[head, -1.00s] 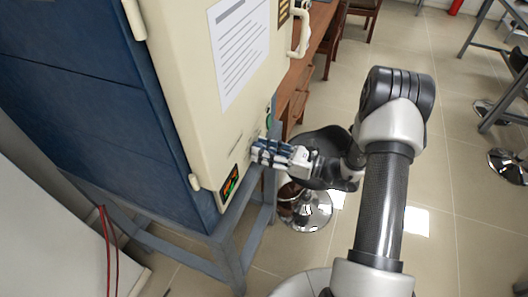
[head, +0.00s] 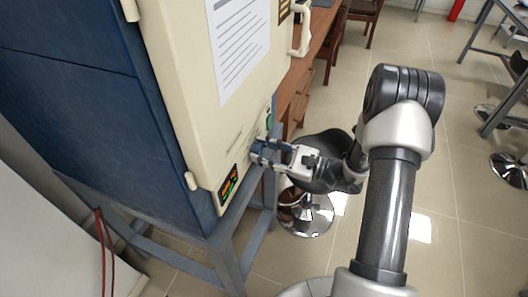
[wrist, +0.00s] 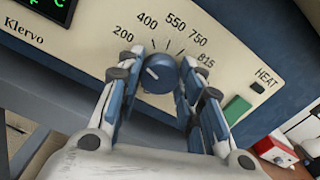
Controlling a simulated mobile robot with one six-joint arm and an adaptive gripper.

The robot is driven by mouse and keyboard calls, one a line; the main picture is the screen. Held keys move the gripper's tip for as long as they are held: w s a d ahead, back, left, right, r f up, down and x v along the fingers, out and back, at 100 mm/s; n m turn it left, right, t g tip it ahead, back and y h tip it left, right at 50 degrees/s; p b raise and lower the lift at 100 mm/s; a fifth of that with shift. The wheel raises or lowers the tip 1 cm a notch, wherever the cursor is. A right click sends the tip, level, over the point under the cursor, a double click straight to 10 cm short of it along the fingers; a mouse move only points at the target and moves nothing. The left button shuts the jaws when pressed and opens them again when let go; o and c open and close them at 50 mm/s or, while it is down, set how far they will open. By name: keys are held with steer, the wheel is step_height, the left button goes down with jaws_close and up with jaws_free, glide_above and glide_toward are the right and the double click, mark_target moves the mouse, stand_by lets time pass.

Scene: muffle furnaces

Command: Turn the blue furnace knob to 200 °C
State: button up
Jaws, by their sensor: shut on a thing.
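The blue furnace knob (wrist: 159,74) sits on the cream control panel (wrist: 218,52) in the wrist view. Its short white mark points to the upper left, roughly toward the 200 side of the scale; the exact reading is hard to tell. The printed scale runs 200, 400, 550, 750, 815 around its top. My gripper (wrist: 158,82) is shut on the knob, one finger on each side. In the head view my gripper (head: 262,152) is at the lower front of the cream furnace (head: 200,110), hiding the knob.
A green HEAT switch (wrist: 237,109) is right of the knob, close to my right finger. A lit display (wrist: 50,8) is at the upper left. A blue-grey stand (head: 228,258) carries the furnace. A round-based stool (head: 305,212) stands beneath my forearm.

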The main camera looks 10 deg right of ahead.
stand_by(0.3)
steer(key=o, duration=1.1)
steer(key=shift+c, duration=0.2)
steer(key=shift+d, duration=0.1)
steer(key=v, duration=1.2)
